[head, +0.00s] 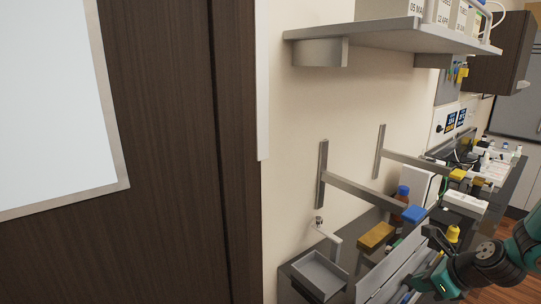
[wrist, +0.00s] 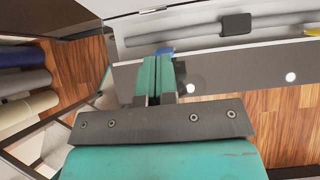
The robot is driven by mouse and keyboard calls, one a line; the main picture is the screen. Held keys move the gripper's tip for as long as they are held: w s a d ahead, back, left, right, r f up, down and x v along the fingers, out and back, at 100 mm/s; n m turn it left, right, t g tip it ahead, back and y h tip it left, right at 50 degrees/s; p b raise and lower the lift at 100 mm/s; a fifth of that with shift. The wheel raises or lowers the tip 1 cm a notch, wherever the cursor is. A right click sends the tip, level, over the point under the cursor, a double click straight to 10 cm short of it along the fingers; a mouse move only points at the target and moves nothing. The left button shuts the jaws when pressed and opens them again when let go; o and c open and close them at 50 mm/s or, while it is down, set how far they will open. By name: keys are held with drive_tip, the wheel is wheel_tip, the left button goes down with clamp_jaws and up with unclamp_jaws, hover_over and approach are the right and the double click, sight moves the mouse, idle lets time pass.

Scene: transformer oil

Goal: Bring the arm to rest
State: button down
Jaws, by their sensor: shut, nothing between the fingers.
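My gripper (wrist: 158,76) shows in the wrist view with its two teal fingers side by side, shut and empty. In the head view my arm, teal and dark grey, reaches in from the lower right, in front of the bench. The gripper's tips are hard to make out there at the bottom edge.
A shelf (head: 400,36) hangs above. A dark door stands at left. Wood floor (wrist: 283,135) shows in the wrist view.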

drive_tip(key=s+a+r+n+g+y+b, duration=0.1)
drive_tip(key=s+a+r+n+g+b, duration=0.1)
drive_tip(key=s+a+r+n, duration=0.4)
drive_tip(key=s+a+r+n+g+b, duration=0.2)
drive_tip(key=a+r+n, duration=0.3)
drive_tip(key=a+n, duration=0.55)
drive_tip(key=s+a+r+n+g+b, duration=0.1)
drive_tip(key=s+a+r+n, duration=0.1)
drive_tip(key=s+n, duration=0.6)
drive_tip(key=s+a+r+n+g+h+b, duration=0.1)
drive_tip(key=s+a+r+n, duration=0.1)
drive_tip(key=s+n, duration=0.6)
drive_tip(key=shift+s+r+n+h, duration=0.35)
drive_tip(key=shift+r+n, duration=0.25)
drive_tip(key=shift+n, duration=0.95)
drive_tip(key=c, duration=1.8)
unclamp_jaws()
drive_tip(key=shift+c, duration=0.2)
